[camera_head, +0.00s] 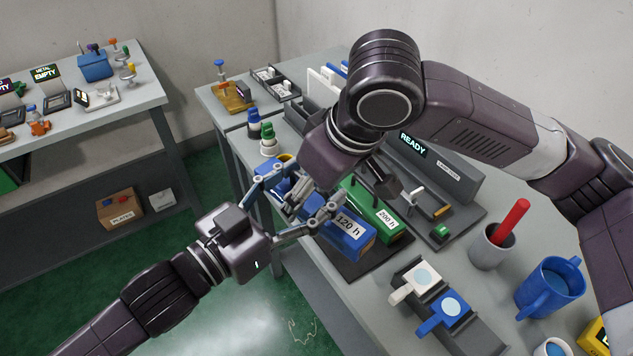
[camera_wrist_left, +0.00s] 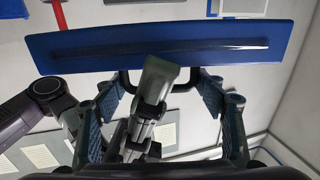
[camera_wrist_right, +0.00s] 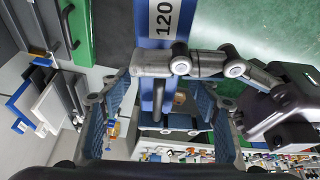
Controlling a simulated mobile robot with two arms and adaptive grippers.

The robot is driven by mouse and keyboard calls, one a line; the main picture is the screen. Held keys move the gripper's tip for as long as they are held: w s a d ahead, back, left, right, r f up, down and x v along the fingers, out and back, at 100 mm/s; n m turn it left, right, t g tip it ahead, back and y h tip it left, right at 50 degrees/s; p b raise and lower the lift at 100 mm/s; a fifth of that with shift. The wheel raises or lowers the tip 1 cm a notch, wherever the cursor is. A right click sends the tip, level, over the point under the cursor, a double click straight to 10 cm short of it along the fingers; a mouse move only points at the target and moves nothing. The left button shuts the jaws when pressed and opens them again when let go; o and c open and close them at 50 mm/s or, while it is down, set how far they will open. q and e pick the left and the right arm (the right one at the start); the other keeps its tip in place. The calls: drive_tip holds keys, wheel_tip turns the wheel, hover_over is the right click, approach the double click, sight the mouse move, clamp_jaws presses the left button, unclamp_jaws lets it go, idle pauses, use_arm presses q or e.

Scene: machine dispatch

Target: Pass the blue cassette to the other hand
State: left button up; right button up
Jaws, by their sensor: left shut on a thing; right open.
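The blue cassette (camera_head: 345,240) carries a "120 h" label and is held near the table edge, in front of the green "200 h" cassette (camera_head: 377,217). My left gripper (camera_head: 318,218) is shut on the blue cassette. In the left wrist view, the cassette's broad blue face (camera_wrist_left: 200,45) and dark handle lie across the top. My right gripper (camera_head: 290,195) is open, close to my left fingers. In the right wrist view, the blue cassette (camera_wrist_right: 149,45) extends between the open right fingers (camera_wrist_right: 162,125), with my left gripper crossing it. Contact of the right fingers is unclear.
A grey "READY" station (camera_head: 435,165) stands behind the green cassette. A cup with a red rod (camera_head: 492,247), a blue mug (camera_head: 550,290) and a grey rack (camera_head: 470,335) with white and blue tags occupy the right. Green-capped and blue-capped bottles (camera_head: 268,142) stand beyond the grippers.

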use_arm(q)
drive_tip(key=shift+r, duration=0.1)
use_arm(e)
drive_tip(key=shift+f, duration=0.1)
drive_tip(key=shift+c, duration=0.6)
drive_tip(key=shift+a, duration=0.1)
clamp_jaws()
use_arm(q)
drive_tip(key=o, duration=1.6)
